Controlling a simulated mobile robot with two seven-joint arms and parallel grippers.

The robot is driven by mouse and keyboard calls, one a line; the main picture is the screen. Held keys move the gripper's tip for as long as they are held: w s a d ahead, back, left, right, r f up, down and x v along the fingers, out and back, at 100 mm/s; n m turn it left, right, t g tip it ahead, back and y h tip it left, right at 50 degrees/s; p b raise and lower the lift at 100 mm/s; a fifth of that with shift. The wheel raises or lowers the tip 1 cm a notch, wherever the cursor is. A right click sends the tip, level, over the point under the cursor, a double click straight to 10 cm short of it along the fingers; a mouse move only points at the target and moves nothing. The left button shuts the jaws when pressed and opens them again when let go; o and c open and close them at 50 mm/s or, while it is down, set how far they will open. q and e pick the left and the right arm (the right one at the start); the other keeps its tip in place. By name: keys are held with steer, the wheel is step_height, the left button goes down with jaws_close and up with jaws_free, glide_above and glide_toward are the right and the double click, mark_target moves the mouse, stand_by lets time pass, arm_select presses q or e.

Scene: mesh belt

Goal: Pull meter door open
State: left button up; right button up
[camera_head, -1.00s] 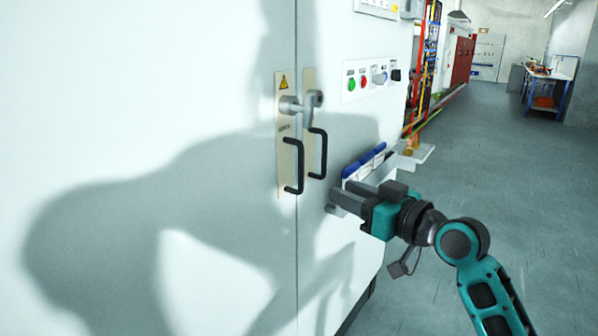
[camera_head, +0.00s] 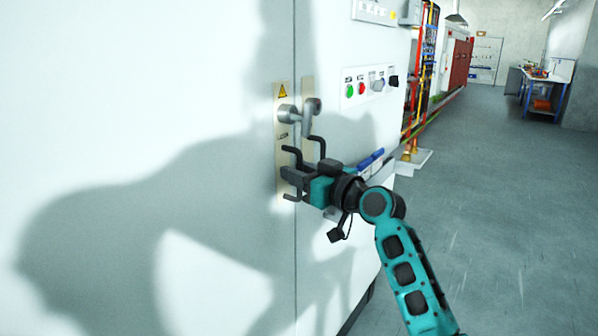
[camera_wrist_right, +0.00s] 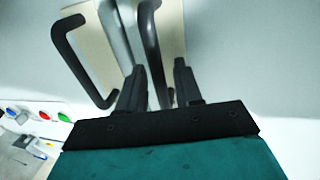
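The meter door is a white cabinet door (camera_head: 150,90) that sits flush along the vertical seam in the head view. Its black bar handle (camera_head: 291,151) is on a beige plate, partly hidden by my right gripper (camera_head: 288,184). In the right wrist view this handle (camera_wrist_right: 151,45) runs between the two fingers of my right gripper (camera_wrist_right: 160,88). The fingers are apart, with a gap beside the bar. A second black handle (camera_wrist_right: 72,50) lies outside the fingers, to the left there. A grey lever (camera_head: 306,120) sits above the handles. My left gripper is not in view.
A panel with coloured buttons (camera_head: 370,87) is on the cabinet front to the right. A holder with blue-topped items (camera_head: 370,159) is close to my right arm. Open grey floor (camera_head: 500,200) lies right, with a workbench (camera_head: 543,88) far back.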

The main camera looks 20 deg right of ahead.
steer(key=shift+w, duration=0.1)
steer(key=shift+c, duration=0.3)
jaws_close()
